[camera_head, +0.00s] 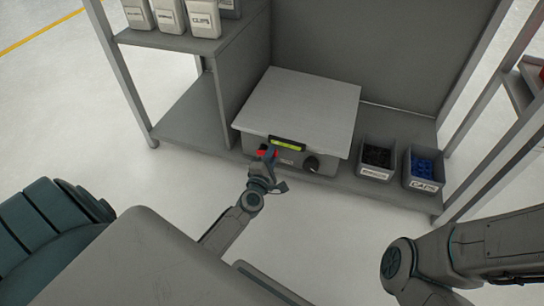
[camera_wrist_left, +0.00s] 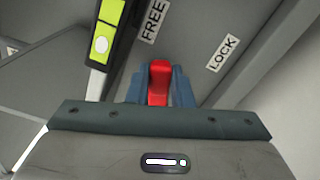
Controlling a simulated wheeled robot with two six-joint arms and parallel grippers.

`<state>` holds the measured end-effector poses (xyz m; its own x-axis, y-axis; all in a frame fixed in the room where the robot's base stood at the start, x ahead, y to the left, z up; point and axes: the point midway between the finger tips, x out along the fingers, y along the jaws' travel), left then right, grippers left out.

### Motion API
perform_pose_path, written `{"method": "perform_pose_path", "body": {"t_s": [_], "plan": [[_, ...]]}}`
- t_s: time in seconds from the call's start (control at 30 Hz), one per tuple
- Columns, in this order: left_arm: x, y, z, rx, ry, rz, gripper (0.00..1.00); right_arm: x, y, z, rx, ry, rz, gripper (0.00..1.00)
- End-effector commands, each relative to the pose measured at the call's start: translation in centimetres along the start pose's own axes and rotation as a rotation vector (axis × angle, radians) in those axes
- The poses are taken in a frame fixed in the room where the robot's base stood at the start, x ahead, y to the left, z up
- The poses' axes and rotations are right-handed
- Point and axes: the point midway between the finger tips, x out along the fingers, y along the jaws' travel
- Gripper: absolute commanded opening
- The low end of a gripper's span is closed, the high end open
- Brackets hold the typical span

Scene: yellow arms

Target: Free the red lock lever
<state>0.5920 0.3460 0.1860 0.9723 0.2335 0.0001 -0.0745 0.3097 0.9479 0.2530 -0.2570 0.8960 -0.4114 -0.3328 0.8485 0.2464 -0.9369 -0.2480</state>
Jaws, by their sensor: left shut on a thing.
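The red lock lever (camera_wrist_left: 158,84) stands between the blue-grey fingers of my left gripper (camera_wrist_left: 157,88) in the left wrist view. The fingers are shut on it, one on each side. Labels FREE (camera_wrist_left: 153,20) and LOCK (camera_wrist_left: 222,53) are on the grey panel beyond; the lever's exact setting cannot be told. In the head view the lever shows as a small red patch (camera_head: 262,152) on the front of a grey box with a light top (camera_head: 300,100), and my left gripper (camera_head: 268,158) partly hides it. My right arm is at the lower right, its gripper out of view.
A yellow-green handle (camera_head: 287,143) and a dark knob (camera_head: 311,163) are on the box front. A bin of black parts (camera_head: 375,174) and a bin of blue caps (camera_head: 408,184) stand right of it. White containers (camera_head: 170,17) stand on the upper left shelf. Floor in front is open.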

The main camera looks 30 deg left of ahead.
Motion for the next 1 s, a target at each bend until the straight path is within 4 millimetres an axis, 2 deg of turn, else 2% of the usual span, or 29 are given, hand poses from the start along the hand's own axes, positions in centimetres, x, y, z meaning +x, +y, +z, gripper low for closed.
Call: {"method": "perform_pose_path", "body": {"t_s": [0.2, 0.5, 1.0], "plan": [[-0.1, 0.9, -0.2, -0.189, 0.001, 0.0, 0.0, 0.5, -0.1, 0.1, 0.0, 0.009, 0.0, 0.36], [-0.1, 1.6, -0.4, -0.379, 0.001, 0.0, 0.0, 0.8, -0.2, 0.1, 0.001, 0.019, 0.0, 0.36], [-0.1, 1.9, -0.6, -0.478, 0.002, -0.001, 0.0, 0.8, -0.2, 0.1, 0.001, 0.019, 0.0, 0.36]]}}
